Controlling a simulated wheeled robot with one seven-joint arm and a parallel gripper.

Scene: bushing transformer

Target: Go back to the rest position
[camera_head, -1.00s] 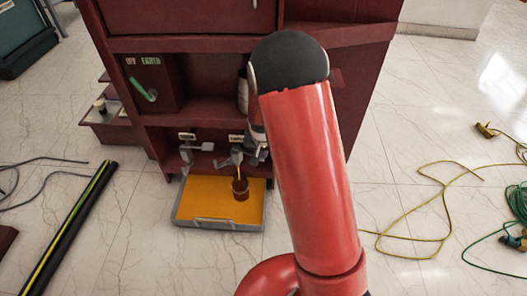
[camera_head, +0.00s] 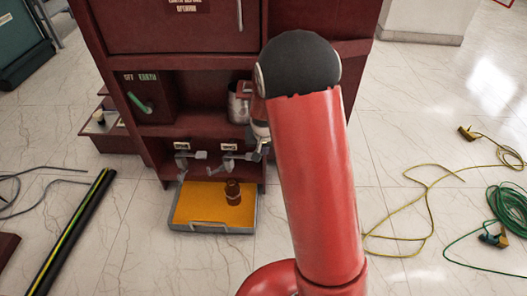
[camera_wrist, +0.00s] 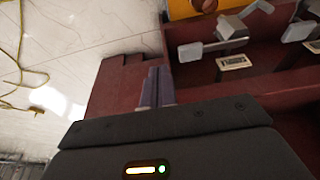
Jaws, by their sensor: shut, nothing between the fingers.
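My gripper shows in the wrist view (camera_wrist: 155,87) with its two grey fingers together and nothing between them. The fingers stand in front of a dark red surface of the cabinet. In the head view my red arm covers most of the gripper. The dark red cabinet (camera_head: 185,62) has two grey levers or taps, a left one (camera_head: 184,161) and a right one (camera_head: 230,160), under small labels. They also show at the top right of the wrist view. A small brown bottle (camera_head: 233,192) stands upright in the grey-rimmed yellow tray (camera_head: 214,229), apart from the gripper.
A silver can (camera_head: 238,103) stands on the cabinet shelf beside my arm. A green handle (camera_head: 139,103) is at the shelf's left. Yellow (camera_head: 430,210) and green (camera_head: 512,208) cables lie on the floor at right.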

